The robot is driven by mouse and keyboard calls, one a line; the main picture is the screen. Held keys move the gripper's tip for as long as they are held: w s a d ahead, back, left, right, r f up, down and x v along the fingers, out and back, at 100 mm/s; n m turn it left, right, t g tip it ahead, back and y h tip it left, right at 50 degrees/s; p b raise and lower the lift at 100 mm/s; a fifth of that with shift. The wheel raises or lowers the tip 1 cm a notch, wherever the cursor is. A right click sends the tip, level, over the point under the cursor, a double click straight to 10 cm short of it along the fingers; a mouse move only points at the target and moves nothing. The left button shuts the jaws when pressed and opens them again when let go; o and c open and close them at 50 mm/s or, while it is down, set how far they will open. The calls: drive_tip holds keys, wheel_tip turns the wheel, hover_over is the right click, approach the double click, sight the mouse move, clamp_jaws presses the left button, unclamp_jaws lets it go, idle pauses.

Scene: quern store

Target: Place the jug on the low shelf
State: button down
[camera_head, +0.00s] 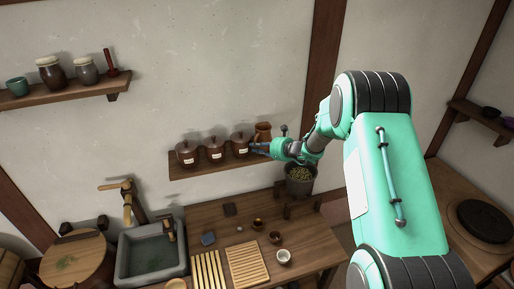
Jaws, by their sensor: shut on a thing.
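The jug (263,130) is brown, with a handle at its right side, and looks upright at the right end of the low shelf (197,168). My gripper (262,149) reaches in from the right and is shut on the jug's lower part, hiding it. I cannot tell whether the jug's base touches the shelf board. Several dark lidded jars with white labels stand on the same shelf, the closest one (240,145) just left of the jug.
A stone sink (150,261) is at the lower left. An upper shelf (50,97) holds a cup and jars. Slatted boards (247,263) and small cups lie on the counter.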

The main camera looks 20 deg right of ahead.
drive_tip(key=shift+f+b, duration=0.45)
drive_tip(key=shift+b, duration=0.05)
idle(0.3)
drive_tip(key=c, duration=1.6)
unclamp_jaws()
drive_tip(key=shift+f, duration=0.1)
drive_tip(key=shift+s, duration=0.1)
drive_tip(key=v, duration=1.2)
drive_tip(key=shift+a, duration=0.1)
